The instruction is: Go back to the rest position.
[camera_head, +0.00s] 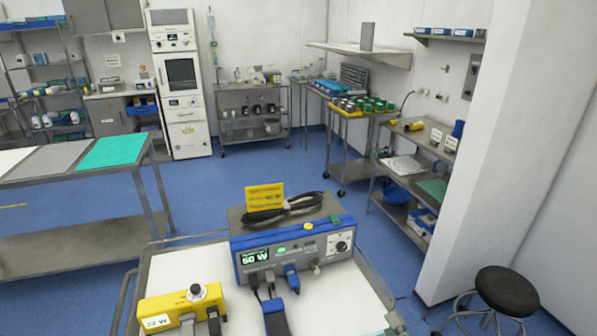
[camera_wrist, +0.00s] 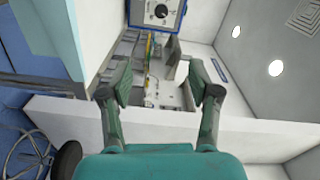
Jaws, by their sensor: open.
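My gripper (camera_wrist: 160,92) shows in the wrist view with its two fingers spread wide apart. Nothing is between the fingertips, and neither finger touches anything that I can see. The wrist view is tilted, with the room's walls and shelves far behind the fingers. In the head view my arm and gripper are not visible.
A cart with a white top (camera_head: 180,268) stands close in front, holding a blue and grey powered unit (camera_head: 290,250) and a yellow device (camera_head: 182,305). A steel table (camera_head: 75,187) is at left, a black stool (camera_head: 507,290) at right. Blue floor is open beyond the cart.

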